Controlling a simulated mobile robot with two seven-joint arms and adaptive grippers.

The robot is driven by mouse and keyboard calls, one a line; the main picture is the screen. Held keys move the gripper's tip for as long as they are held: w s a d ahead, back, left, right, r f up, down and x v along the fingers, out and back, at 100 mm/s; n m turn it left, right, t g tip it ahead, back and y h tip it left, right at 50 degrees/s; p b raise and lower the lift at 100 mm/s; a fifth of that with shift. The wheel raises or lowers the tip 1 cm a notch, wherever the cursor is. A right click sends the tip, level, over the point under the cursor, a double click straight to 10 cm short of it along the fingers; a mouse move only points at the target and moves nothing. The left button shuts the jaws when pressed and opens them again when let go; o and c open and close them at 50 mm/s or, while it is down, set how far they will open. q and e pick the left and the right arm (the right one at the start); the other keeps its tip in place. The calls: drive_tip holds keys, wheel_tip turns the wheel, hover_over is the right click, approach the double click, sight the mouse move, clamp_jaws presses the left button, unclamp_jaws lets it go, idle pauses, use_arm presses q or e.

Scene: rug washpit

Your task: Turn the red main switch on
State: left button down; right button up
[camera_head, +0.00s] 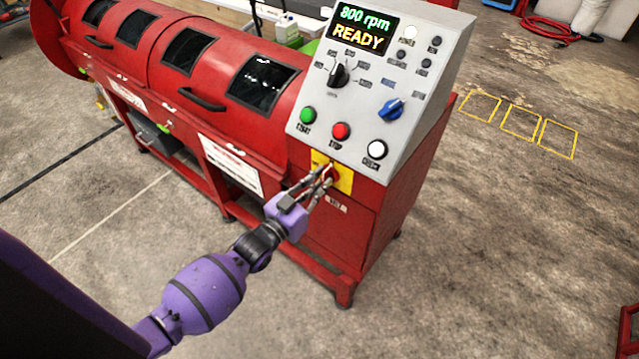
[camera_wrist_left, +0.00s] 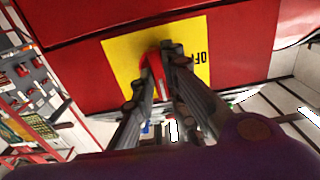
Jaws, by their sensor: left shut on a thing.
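The red main switch (camera_head: 333,173) sits on a yellow plate (camera_head: 345,181) on the front of the red machine, below the grey control panel. My left gripper (camera_head: 326,178) reaches it from the lower left and is shut on the switch knob. In the left wrist view the red knob (camera_wrist_left: 152,70) lies between the two fingertips, partly hidden by them. The letters "OF" show on the yellow plate (camera_wrist_left: 197,48) beside it. The display (camera_head: 362,28) is lit and reads "800 rpm READY". My right gripper is not in view.
The panel carries a green button (camera_head: 307,115), a red button (camera_head: 341,131), a white button (camera_head: 377,149), a black selector (camera_head: 339,74) and a blue knob (camera_head: 390,108) above my gripper. A red hose (camera_head: 548,29) lies at the back right.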

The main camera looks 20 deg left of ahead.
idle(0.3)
use_arm(q)
drive_tip(key=c, duration=1.8)
unclamp_jaws()
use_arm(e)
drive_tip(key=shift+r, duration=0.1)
use_arm(q)
drive_tip(key=shift+o, duration=0.2)
drive_tip(key=v, duration=1.2)
drive_tip(key=s+f+g+y, duration=0.4)
drive_tip(key=s+f, duration=0.3)
drive_tip(key=f, duration=0.2)
drive_tip(key=s+f+n+g+y, duration=0.1)
drive_tip(key=s+f+n+g, duration=0.1)
drive_tip(key=s, duration=0.6)
drive_tip(key=s+d+f+n+g+p, duration=0.1)
drive_tip(key=s+f+g, duration=0.1)
drive_tip(key=s, duration=0.7)
drive_tip(key=shift+f+n+y+p, duration=0.3)
drive_tip(key=shift+f+n+y, duration=0.1)
drive_tip(key=shift+f, duration=0.25)
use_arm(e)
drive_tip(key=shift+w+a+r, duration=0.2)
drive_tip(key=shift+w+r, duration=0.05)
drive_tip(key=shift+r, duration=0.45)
